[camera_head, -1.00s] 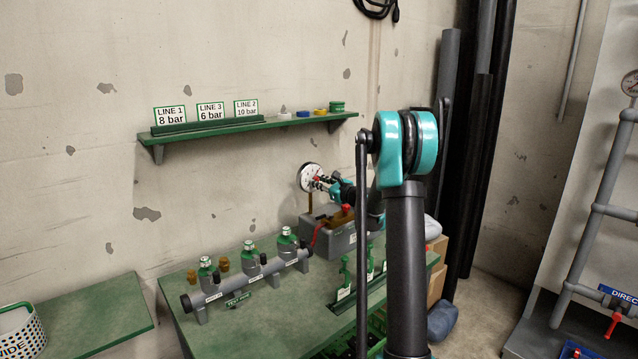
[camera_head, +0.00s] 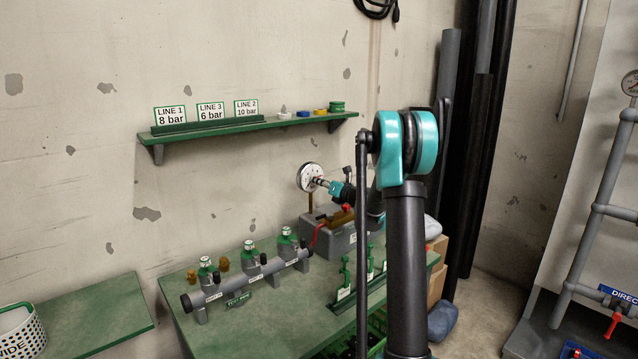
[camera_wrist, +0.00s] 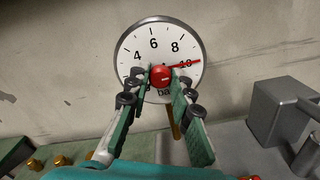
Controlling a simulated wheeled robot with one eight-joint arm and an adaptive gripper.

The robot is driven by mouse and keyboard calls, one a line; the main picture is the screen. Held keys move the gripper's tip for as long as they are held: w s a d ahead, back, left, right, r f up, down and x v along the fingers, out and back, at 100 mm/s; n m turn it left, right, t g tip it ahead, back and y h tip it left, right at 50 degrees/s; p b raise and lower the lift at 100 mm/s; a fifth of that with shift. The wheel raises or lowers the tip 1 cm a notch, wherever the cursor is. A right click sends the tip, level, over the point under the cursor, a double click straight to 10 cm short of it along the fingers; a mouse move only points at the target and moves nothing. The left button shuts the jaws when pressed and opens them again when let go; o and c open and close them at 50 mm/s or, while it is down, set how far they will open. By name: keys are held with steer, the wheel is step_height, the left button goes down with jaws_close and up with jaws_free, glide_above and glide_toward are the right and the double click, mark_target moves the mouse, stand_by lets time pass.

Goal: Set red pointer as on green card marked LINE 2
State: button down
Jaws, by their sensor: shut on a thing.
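The pressure gauge (camera_head: 311,175) has a round white dial on a brass stem; its dial fills the upper middle of the wrist view (camera_wrist: 142,48). The red pointer (camera_wrist: 184,66) extends right from a round red knob (camera_wrist: 160,76) and lies over the 10 mark. My gripper (camera_wrist: 160,84) is shut on the red knob at the dial's centre, one finger on each side; it also shows in the head view (camera_head: 322,183). The fingers hide the lower part of the dial. The LINE 2 card (camera_head: 246,108) on the shelf reads 10 bar.
The shelf (camera_head: 240,128) also bears the LINE 1 and LINE 3 cards and several small coloured rings. A pipe manifold with green-topped valves (camera_head: 249,272) stands on the green bench (camera_head: 290,315). A grey box (camera_wrist: 280,112) is right of the gauge.

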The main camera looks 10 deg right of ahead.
stand_by(0.3)
steer(key=c, duration=1.3)
jaws_free()
steer(key=shift+s, duration=0.15)
steer(key=v, duration=1.1)
steer(key=shift+s+d+f, duration=0.1)
steer(key=shift+s+d, duration=0.15)
steer(key=shift+s, duration=0.1)
steer(key=shift+s+d, duration=0.1)
